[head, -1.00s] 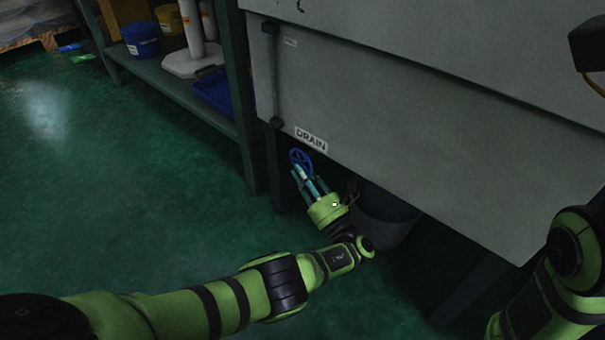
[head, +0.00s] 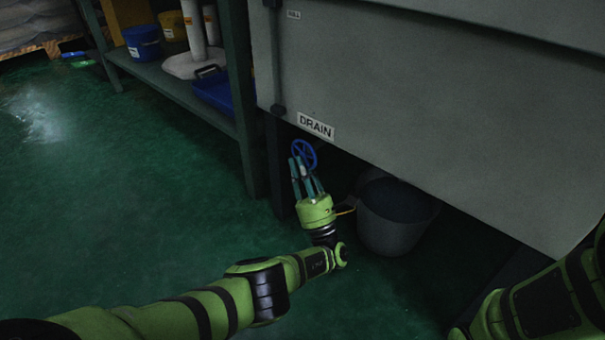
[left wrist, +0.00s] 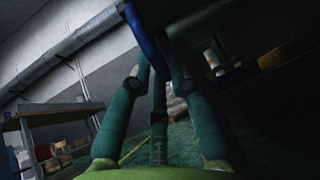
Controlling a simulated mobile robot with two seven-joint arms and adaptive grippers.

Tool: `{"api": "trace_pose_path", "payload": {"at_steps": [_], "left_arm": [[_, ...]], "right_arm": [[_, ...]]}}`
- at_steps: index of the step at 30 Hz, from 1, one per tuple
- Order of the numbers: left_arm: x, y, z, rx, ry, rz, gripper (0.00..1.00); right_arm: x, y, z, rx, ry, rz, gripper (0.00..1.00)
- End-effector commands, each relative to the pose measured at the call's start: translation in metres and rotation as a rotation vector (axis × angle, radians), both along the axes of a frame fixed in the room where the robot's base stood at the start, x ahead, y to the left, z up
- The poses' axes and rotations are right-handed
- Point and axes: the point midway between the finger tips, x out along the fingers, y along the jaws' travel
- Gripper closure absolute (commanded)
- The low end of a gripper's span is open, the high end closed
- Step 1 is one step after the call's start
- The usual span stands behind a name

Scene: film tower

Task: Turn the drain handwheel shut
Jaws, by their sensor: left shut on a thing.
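The blue drain handwheel (head: 304,154) sits under the lower edge of the grey tank, just below the DRAIN label (head: 316,127). My left gripper (head: 303,168) reaches up to it from below and is shut on its rim. In the left wrist view, a blue piece of the handwheel (left wrist: 150,38) lies between the teal fingers of the left gripper (left wrist: 156,75). The fingers hide part of the wheel, and the valve behind it is too dark to make out. My right arm enters at the lower right, but its gripper is out of view.
A dark grey bucket (head: 394,218) stands on the floor under the tank (head: 420,110), right of my left gripper. A shelf rack (head: 172,101) with blue and yellow buckets stands at the left. The green floor on the left is clear.

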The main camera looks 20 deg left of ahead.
Motion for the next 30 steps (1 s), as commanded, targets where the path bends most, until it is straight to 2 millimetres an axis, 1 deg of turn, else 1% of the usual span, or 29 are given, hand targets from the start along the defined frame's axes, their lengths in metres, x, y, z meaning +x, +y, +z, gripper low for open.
{"api": "trace_pose_path", "payload": {"at_steps": [5, 6, 7, 8, 23, 26, 30], "left_arm": [[-0.001, 0.002, 0.0, 0.0, -0.003, 0.007, 1.0], [-0.001, 0.002, 0.0, -0.001, -0.003, 0.008, 0.75], [-0.001, 0.002, 0.0, -0.001, -0.003, 0.008, 0.63], [-0.001, 0.002, 0.0, -0.001, -0.002, 0.006, 0.62], [-0.001, 0.001, 0.001, -0.005, 0.001, 0.002, 0.62], [-0.001, 0.0, 0.003, -0.027, 0.008, 0.002, 0.62], [-0.002, -0.004, 0.007, -0.109, 0.039, 0.0, 0.62]], "right_arm": [[0.0, 0.0, 0.001, 0.0, 0.001, -0.001, 1.0], [0.0, 0.0, 0.001, 0.0, 0.001, -0.001, 1.0], [0.0, 0.0, 0.001, 0.0, 0.001, -0.001, 1.0], [0.0, 0.0, 0.001, 0.0, 0.001, -0.001, 1.0], [0.001, 0.0, 0.002, -0.001, 0.003, -0.004, 1.0], [0.001, 0.0, 0.007, -0.001, 0.002, -0.004, 1.0], [0.001, 0.0, 0.026, -0.001, 0.002, -0.004, 1.0]]}}
